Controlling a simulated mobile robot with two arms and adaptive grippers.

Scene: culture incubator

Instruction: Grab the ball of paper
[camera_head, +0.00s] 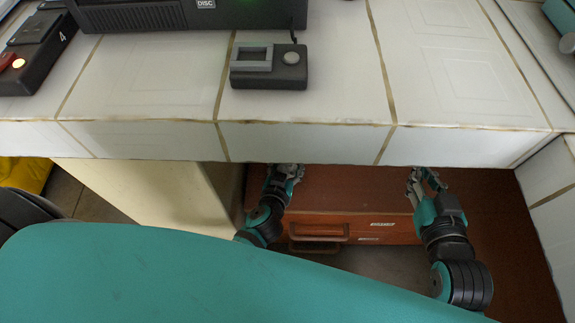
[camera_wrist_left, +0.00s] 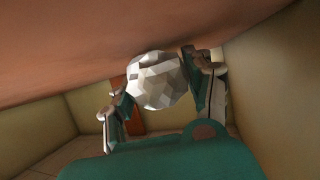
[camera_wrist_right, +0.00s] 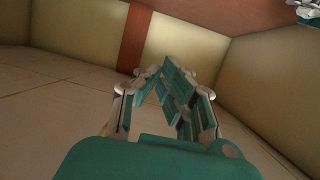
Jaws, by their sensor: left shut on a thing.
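The ball of paper (camera_wrist_left: 157,80) is a white, faceted lump in the left wrist view. My left gripper (camera_wrist_left: 160,85) is shut on it, with one finger on each side. In the head view my left gripper (camera_head: 286,170) is at the counter's front edge, and the ball cannot be made out there. My right gripper (camera_head: 425,178) is under the same edge, farther right. It holds nothing visible. In the right wrist view its fingers (camera_wrist_right: 163,78) lean close together, and whether they meet is unclear.
The white tiled counter (camera_head: 300,138) overhangs both grippers. Below it is a reddish-brown drawer cabinet (camera_head: 350,203) with a handle (camera_head: 318,232). A cream side panel (camera_head: 150,200) stands at left and a tiled wall (camera_head: 553,200) at right. A small dark device (camera_head: 270,80) sits on the counter.

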